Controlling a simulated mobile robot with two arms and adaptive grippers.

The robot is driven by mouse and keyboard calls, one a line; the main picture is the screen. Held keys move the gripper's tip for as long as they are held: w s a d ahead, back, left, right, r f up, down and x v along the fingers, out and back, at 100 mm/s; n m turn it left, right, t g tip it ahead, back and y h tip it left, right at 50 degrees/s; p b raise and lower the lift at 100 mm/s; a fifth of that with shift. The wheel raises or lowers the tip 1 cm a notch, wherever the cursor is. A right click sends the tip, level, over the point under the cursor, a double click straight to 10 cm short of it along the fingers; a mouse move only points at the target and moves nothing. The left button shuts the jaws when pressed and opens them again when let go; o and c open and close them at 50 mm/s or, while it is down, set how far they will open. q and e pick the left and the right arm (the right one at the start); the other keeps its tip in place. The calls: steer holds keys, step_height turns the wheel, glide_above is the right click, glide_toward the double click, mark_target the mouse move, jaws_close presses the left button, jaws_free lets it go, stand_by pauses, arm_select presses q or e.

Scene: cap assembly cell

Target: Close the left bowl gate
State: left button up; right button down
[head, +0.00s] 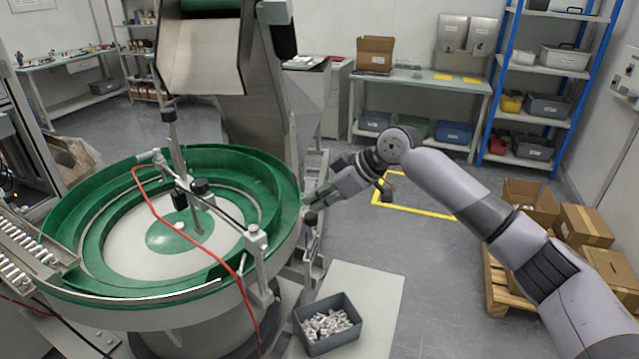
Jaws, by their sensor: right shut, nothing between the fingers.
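The green-lined bowl feeder (283,199) fills the left of the head view. A metal bracket (256,240) stands at its right rim, with a thin dark rod running from it across the bowl. I cannot tell which part is the gate, or whether it is open or closed. My right gripper (309,203) is at the right outer side of the bowl, level with the rim and pointing left. It is shut with nothing between its fingers. I cannot tell whether its tips touch anything. My left gripper is out of view.
A red cable (188,241) arches over the bowl. A hopper chute (200,58) rises behind it. A grey bin (328,324) of small parts sits on a pale stand at the front. Boxes on a pallet (497,285) stand right. The floor between is clear.

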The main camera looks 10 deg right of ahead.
mark_target(317, 225)
steer(key=shift+a+f, duration=0.1)
steer(key=shift+f, duration=0.1)
step_height(317, 225, down, 5)
steer(key=shift+f+b, duration=0.1)
steer(key=shift+b, duration=0.25)
steer(key=shift+s, duration=0.1)
